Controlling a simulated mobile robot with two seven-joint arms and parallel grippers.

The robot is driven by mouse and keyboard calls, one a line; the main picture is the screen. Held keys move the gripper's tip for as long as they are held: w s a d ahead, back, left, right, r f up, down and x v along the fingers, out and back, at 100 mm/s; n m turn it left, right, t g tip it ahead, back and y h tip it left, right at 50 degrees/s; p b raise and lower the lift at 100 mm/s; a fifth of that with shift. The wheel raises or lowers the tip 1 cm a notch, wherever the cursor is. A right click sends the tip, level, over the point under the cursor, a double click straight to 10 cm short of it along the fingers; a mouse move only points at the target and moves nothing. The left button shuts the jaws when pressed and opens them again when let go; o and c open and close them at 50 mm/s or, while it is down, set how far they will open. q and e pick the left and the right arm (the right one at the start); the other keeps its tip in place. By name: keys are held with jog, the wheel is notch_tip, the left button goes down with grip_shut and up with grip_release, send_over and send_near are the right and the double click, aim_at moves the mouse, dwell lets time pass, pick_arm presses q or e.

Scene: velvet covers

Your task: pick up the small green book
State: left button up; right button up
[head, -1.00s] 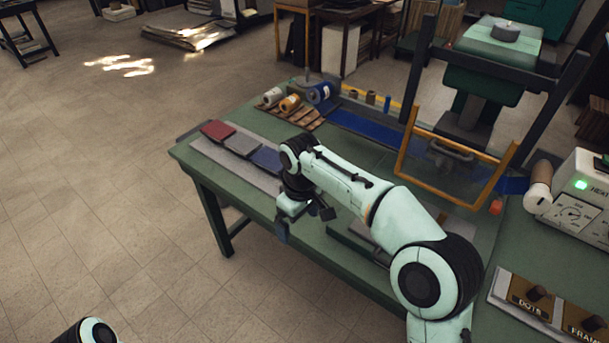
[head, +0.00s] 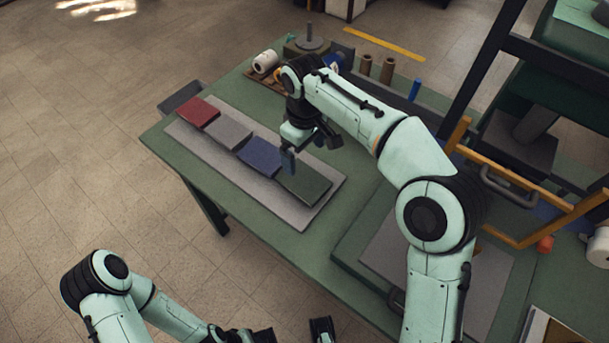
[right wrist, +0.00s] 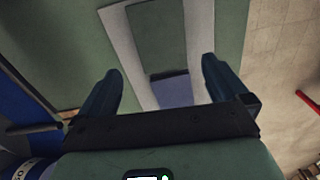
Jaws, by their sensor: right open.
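The small green book (head: 304,184) lies flat on a grey board (head: 235,186), at the right end of a row of books. My right gripper (head: 310,152) is open and empty above the row, near the green and blue books. In the right wrist view its spread fingers (right wrist: 160,90) have the green book (right wrist: 158,36) ahead of them and part of the blue book (right wrist: 180,91) between them. They look apart from the books. My left gripper (head: 292,334) shows at the bottom edge, partly cut off, its fingers apart with nothing seen between them.
Red (head: 197,112), grey (head: 228,132) and blue (head: 262,158) books lie in the same row. An orange frame (head: 520,185) and a flat press base (head: 360,262) stand to the right on the green table (head: 165,140). Spools (head: 266,62) stand behind.

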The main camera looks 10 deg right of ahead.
notch_tip(320, 180, down, 5)
jog(key=shift+s+r+b, duration=0.1)
jog(key=shift+s+b, duration=0.05)
jog(key=shift+b, duration=0.3)
jog(key=shift+f+b, duration=0.55)
jog(key=shift+f, duration=2.4)
jog(key=c, duration=0.8)
jog(key=shift+r, duration=0.1)
notch_tip(320, 180, up, 9)
jog(key=p, duration=0.2)
notch_tip(320, 180, up, 11)
jog(key=p, duration=0.3)
send_over(304, 180)
